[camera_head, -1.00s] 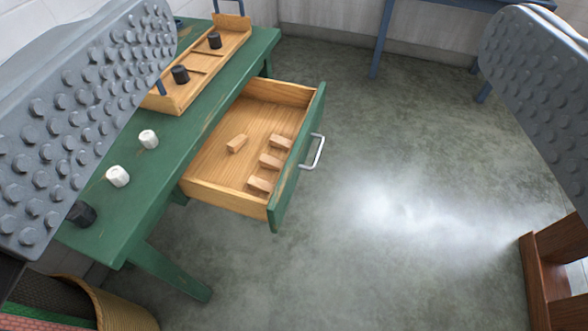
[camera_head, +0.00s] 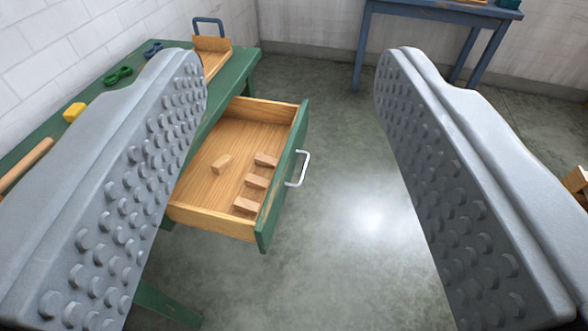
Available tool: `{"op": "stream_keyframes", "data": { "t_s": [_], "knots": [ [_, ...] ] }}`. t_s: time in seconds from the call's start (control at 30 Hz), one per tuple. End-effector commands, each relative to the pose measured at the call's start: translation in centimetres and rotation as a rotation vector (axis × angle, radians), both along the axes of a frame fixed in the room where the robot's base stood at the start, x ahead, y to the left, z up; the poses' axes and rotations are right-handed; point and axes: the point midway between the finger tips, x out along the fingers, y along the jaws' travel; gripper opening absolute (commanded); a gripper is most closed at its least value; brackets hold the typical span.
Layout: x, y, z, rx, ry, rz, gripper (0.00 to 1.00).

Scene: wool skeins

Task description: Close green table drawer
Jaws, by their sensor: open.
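The green table (camera_head: 236,72) stands at the left, with its drawer (camera_head: 226,142) pulled out to the right. The drawer has a wooden inside, a green front panel (camera_head: 282,186) and a pale metal handle (camera_head: 299,169). Several small wooden blocks (camera_head: 256,181) lie in it. My gripper (camera_head: 292,62) is open, with its two grey studded fingers wide apart at left and right. The drawer front and handle show between the fingers, apart from both. The left finger hides much of the tabletop and part of the drawer's near left side.
On the green table are a wooden tray (camera_head: 213,55) with a blue handle, a yellow block (camera_head: 74,112), green and blue small items and a wooden rod (camera_head: 25,165). A blue table (camera_head: 420,12) stands at the back right. The floor (camera_head: 345,185) right of the drawer is clear.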

Motion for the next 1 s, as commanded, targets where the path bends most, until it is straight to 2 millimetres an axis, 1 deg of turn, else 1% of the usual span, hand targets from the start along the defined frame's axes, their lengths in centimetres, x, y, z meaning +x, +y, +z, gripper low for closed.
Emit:
{"op": "stream_keyframes", "data": {
  "t_s": [0.03,0.23,0.47,0.6,0.77,1.0],
  "knots": [
    [1.0,-0.2,-0.6,0.003,0.027,-0.004,0.39],
    [5.7,-1.0,-3.7,0.017,0.17,-0.017,0.0],
    [10.9,-2.1,-8.1,0.047,0.338,-0.018,0.0],
    [13.8,-2.8,-11.0,0.071,0.437,-0.011,0.0],
    [16.9,-3.6,-14.3,0.104,0.542,0.003,0.0],
    [21.0,-4.8,-19.8,0.167,0.689,0.038,0.0]
  ]
}}
